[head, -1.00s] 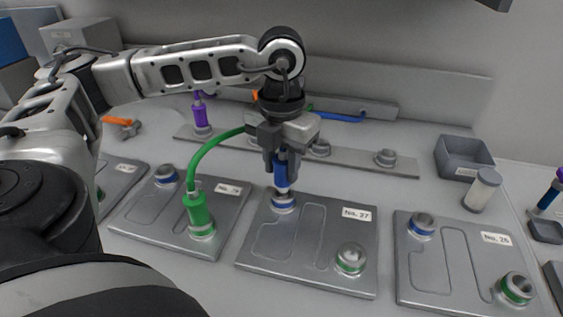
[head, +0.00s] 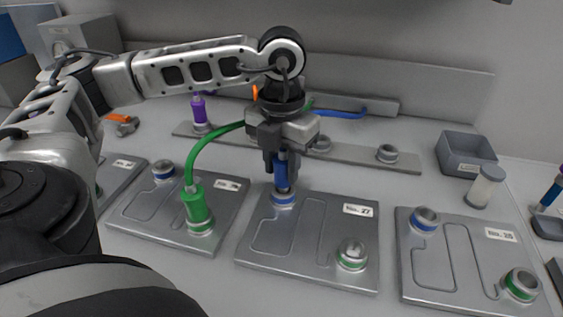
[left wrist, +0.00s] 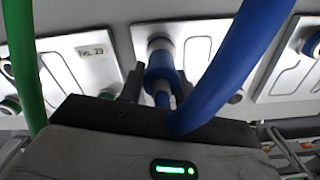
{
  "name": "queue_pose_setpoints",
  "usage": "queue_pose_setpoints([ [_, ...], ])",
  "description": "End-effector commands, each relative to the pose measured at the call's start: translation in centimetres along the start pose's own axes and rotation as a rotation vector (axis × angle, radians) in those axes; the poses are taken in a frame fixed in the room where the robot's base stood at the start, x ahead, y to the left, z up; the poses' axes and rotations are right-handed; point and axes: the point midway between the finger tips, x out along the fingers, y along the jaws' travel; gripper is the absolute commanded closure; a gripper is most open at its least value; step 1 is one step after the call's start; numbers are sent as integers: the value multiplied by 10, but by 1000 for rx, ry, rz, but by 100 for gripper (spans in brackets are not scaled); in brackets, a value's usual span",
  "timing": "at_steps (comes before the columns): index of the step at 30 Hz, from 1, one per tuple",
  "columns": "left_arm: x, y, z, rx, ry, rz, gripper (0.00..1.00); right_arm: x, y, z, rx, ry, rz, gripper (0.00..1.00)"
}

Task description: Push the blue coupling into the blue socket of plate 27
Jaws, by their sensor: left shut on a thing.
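The blue coupling (head: 281,177) stands upright over the blue socket (head: 284,199) at the back left of plate 27 (head: 330,275). Its lower end meets the socket's mouth; how deep it sits I cannot tell. My left gripper (head: 281,166) is shut on the coupling from above. In the left wrist view the coupling (left wrist: 160,66) lies between the fingers, in line with the socket (left wrist: 160,42), and its blue hose curves close to the camera. My right gripper is not in view.
A green coupling (head: 196,207) with its hose sits on the plate to the left, close beside my gripper. Plate 27 also has a green-ringed socket (head: 352,254). Another plate (head: 455,270) lies to the right. Behind are a rail (head: 355,158), a grey bin (head: 468,153) and a pale jar (head: 484,188).

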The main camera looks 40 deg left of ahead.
Motion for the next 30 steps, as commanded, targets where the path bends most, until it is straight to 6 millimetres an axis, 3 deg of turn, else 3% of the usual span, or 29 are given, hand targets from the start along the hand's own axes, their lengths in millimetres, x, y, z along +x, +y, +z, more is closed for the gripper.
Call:
queue_pose_setpoints([
  [30,19,0,0,0,1,0,99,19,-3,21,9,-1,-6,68],
])
